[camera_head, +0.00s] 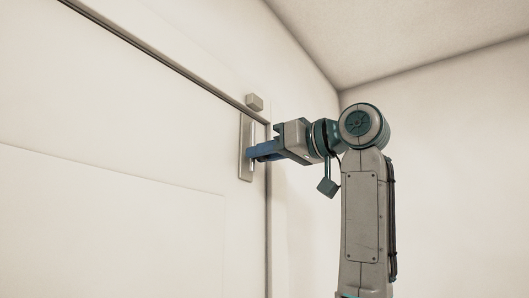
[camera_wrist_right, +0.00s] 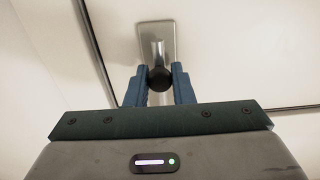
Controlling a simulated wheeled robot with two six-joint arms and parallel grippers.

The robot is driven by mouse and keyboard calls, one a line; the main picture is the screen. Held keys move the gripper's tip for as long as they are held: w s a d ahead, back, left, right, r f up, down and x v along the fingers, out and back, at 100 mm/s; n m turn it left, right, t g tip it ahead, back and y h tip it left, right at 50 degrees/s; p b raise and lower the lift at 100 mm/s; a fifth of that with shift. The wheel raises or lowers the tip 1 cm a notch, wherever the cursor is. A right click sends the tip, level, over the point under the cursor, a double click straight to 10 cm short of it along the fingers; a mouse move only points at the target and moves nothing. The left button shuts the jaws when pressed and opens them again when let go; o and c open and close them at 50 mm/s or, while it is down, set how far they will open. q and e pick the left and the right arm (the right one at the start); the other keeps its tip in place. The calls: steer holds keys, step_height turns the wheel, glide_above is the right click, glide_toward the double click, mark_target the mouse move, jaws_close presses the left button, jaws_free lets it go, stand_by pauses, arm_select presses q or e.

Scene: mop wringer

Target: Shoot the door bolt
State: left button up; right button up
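The door bolt is mounted near the right edge of a pale door (camera_head: 130,190). Its upright metal plate (camera_head: 245,165) shows in the head view, partly covered by my gripper. In the right wrist view the plate (camera_wrist_right: 170,38) carries a shiny rod (camera_wrist_right: 157,50) with a round black knob (camera_wrist_right: 160,78). My right gripper (camera_head: 253,153) reaches the bolt from the right. In the wrist view its blue fingers (camera_wrist_right: 160,76) are on both sides of the knob and appear shut on it. The keeper block (camera_head: 254,102) sits above the plate. My left gripper is not in view.
A dark frame edge (camera_head: 160,68) runs along the top of the door, and a vertical gap (camera_head: 267,220) runs down its right side. Plain walls (camera_head: 440,170) and the ceiling (camera_head: 400,35) surround it. The space right of my right arm looks clear.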

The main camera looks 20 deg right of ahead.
jaws_close()
steer(key=shift+r, duration=1.9)
steer(key=shift+s+r, duration=0.1)
steer(key=shift+r, duration=0.15)
steer(key=o, duration=0.6)
jaws_free()
steer(key=shift+w+a, duration=0.1)
steer(key=shift+w, duration=0.1)
steer(key=shift+f, duration=0.1)
